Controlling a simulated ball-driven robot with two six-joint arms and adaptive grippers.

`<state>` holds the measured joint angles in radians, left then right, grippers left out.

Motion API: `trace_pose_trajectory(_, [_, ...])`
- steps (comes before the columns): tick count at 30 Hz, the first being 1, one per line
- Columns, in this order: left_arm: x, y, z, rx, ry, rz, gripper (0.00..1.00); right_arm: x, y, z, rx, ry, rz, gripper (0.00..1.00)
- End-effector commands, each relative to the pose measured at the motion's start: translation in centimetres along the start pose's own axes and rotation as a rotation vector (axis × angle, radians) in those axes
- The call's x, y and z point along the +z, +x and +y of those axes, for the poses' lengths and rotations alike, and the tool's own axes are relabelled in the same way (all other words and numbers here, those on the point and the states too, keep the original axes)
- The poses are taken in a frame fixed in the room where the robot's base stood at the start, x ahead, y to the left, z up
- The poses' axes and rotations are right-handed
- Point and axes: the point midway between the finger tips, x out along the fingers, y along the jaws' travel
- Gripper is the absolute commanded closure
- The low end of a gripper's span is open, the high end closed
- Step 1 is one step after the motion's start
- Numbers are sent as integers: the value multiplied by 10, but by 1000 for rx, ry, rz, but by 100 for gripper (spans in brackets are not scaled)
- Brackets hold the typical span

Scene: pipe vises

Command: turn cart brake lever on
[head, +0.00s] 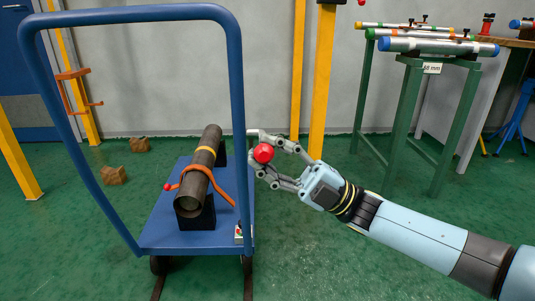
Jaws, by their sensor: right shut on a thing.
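The blue cart (190,238) stands on the floor at left centre, with its tall blue handle frame (237,90) toward me. The brake lever shows as a red ball knob (264,153) just right of the frame's right post. My right gripper (262,156) comes in from the right and is shut on this red knob, its fingers above and below it. The lever's rod is mostly hidden behind the fingers and the post. A small plate with red and green marks (239,233) sits at the deck's near right corner. My left gripper is not in view.
A dark pipe (200,172) lies on the cart under an orange strap (222,187). A green stand (402,125) with several capped pipes is at right. Yellow posts (321,80) stand behind. Small brown blocks (114,176) lie on the floor at left.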

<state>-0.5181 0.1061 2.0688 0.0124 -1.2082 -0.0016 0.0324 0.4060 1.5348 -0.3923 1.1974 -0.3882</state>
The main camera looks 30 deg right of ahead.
Motion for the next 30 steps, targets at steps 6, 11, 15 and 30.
trace_pose_trajectory(6, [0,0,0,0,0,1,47,-2,-1,0,1,3,5,72])
trace_pose_trajectory(11, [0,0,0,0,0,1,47,-1,-1,0,0,2,3,51])
trace_pose_trajectory(15, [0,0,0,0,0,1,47,-1,0,0,0,2,2,47])
trace_pose_trajectory(30, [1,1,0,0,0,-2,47,0,-57,-1,-5,3,-2,47])
